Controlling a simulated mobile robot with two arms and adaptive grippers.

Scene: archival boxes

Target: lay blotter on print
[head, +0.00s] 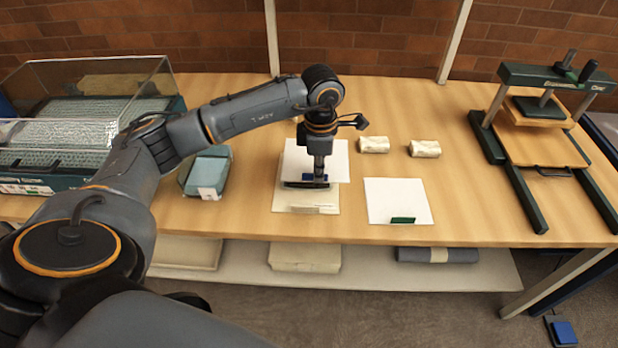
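A white sheet (335,163) lies on or just above a cream sheet or board (288,204) in the middle of the table. I cannot tell which is the blotter and which the print. A dark strip (305,184) lies at the white sheet's front edge. A second white sheet (390,190) with a green tab (403,220) lies flat to the right. My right gripper is out of view.
Two small pale wrapped blocks (374,145) (424,149) sit behind the sheets. A green press (545,150) stands at the right, a teal box (208,170) at the left, and a clear-lidded case (90,105) beyond it. A low shelf (360,268) holds boxes and a grey roll.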

